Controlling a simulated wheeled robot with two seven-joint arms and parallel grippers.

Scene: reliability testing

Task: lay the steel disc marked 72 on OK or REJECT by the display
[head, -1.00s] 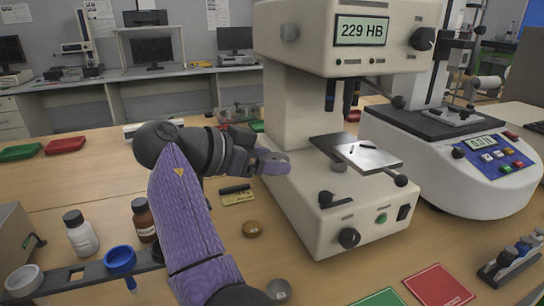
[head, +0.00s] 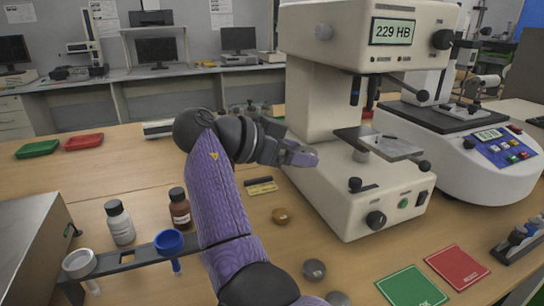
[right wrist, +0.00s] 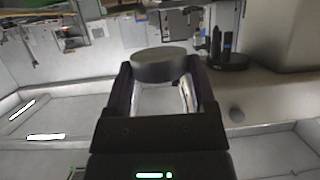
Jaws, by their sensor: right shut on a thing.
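My right gripper (head: 308,157) is raised over the table, just left of the hardness tester's anvil plate (head: 385,145). In the right wrist view it is shut on a grey steel disc (right wrist: 160,65), held between the fingertips; no number is readable on it. I cannot make the disc out in the head view. The display (head: 393,31) reads 229 HB. The green OK card (head: 410,287) and the red REJECT card (head: 458,267) lie bare at the front right. My left gripper is not in view.
Two grey discs (head: 314,269) (head: 338,298) and a brass-coloured piece (head: 281,215) lie on the table. A rack with a blue cup (head: 168,241) and two bottles (head: 120,223) stand at left. The tester body (head: 318,95) stands close right of my gripper.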

